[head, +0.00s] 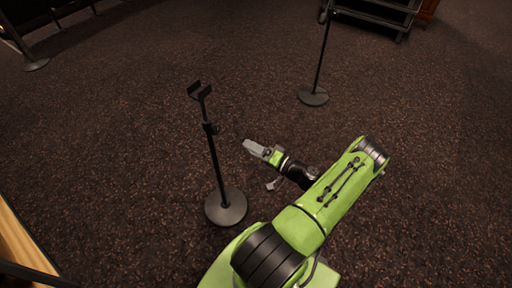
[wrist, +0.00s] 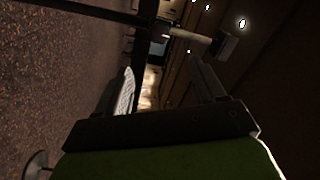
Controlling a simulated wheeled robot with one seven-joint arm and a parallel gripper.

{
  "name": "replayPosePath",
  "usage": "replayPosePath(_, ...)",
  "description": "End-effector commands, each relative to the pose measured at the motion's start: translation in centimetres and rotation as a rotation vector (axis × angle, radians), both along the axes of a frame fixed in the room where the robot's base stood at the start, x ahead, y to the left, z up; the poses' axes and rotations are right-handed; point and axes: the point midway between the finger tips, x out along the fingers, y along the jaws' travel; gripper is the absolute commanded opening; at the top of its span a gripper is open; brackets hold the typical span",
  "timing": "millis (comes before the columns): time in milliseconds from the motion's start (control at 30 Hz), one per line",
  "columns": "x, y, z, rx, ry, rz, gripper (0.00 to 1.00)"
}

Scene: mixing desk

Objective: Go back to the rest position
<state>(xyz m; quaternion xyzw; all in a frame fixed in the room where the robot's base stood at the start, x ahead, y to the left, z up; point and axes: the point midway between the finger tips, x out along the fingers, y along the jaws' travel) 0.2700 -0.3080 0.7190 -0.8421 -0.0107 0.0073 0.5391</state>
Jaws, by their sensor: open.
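My gripper (head: 254,147) is open and empty in the head view, at the end of my green arm, pointing left. It is to the right of the pole of a black stand (head: 216,165) with a small cradle (head: 200,90) at its top. No contact between gripper and stand shows. In the wrist view, the two fingers of my gripper (wrist: 164,78) stand wide apart with nothing between them but the distant background.
A second black stand (head: 313,97) is farther back, and another round base (head: 36,65) is at the far left. A dark rack (head: 375,18) stands at the back right. A wooden edge (head: 22,250) borders the lower left. The carpet (head: 420,130) on the right is clear.

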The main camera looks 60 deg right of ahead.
Motion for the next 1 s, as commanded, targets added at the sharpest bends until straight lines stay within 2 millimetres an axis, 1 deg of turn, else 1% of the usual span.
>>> replayPosePath(67, -0.7, 0.0, 0.0, 0.000, 0.000, -0.001, 0.69)
replayPosePath(167, -1.0, 0.0, 0.0, 0.000, -0.001, 0.000, 0.69)
replayPosePath(667, -0.9, 0.0, 0.0, 0.000, 0.000, 0.001, 0.69)
replayPosePath(733, -0.6, 0.3, 0.2, -0.007, 0.011, 0.022, 0.69)
replayPosePath(767, -0.2, 0.6, 0.5, -0.015, 0.024, 0.049, 0.69)
replayPosePath(867, 2.1, 2.9, 2.0, -0.065, 0.119, 0.211, 0.69)
replayPosePath(900, 3.2, 4.3, 2.9, -0.095, 0.176, 0.298, 0.69)
replayPosePath(967, 4.7, 6.7, 4.2, -0.145, 0.271, 0.429, 0.69)
replayPosePath(1000, 5.4, 8.3, 5.1, -0.180, 0.337, 0.509, 0.69)
